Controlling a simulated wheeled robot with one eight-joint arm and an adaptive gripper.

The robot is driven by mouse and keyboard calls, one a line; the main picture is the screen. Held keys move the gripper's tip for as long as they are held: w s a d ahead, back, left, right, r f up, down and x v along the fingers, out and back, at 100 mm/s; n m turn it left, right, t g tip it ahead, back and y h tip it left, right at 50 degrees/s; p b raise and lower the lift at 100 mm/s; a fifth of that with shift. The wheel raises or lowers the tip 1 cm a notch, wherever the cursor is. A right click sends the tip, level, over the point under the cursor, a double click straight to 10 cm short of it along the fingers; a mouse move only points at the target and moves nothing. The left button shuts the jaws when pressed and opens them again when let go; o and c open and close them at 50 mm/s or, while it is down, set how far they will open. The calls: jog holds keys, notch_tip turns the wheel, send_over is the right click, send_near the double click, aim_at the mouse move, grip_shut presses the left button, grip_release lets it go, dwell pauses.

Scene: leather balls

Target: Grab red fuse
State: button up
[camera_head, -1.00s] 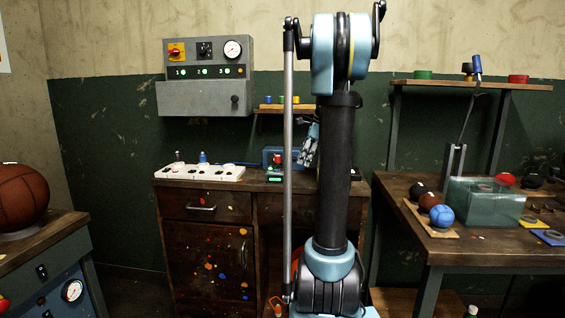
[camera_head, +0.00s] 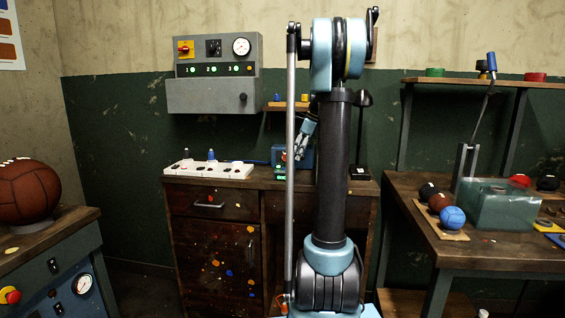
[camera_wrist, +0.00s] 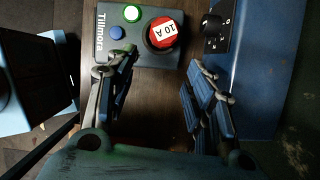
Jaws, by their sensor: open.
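The red fuse (camera_wrist: 162,33), a round red top with a white "10 A" label in a black ring, sits on a grey panel marked "Tillmora" (camera_wrist: 120,50) in the wrist view. A green button and a blue button are beside it. My gripper (camera_wrist: 157,82) is open and empty, one finger to the left and one to the right, with the fuse beyond the fingertips between their lines. In the head view my gripper (camera_head: 303,138) is by the blue box on the workbench. The fuse is too small or hidden to make out clearly there.
A blue box with a black knob (camera_wrist: 214,28) stands close to the right finger. On the bench (camera_head: 240,187) a white socket strip (camera_head: 210,169) lies to the left. A table with balls and a clear box (camera_head: 490,205) stands at the right.

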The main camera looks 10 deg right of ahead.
aim_at(286, 159)
jog(key=a, duration=0.1)
jog(key=w+a, duration=0.1)
jog(key=a, duration=0.1)
jog(key=w+a, duration=0.1)
jog(key=shift+a+f, duration=0.25)
jog(key=shift+f, duration=0.35)
grip_shut()
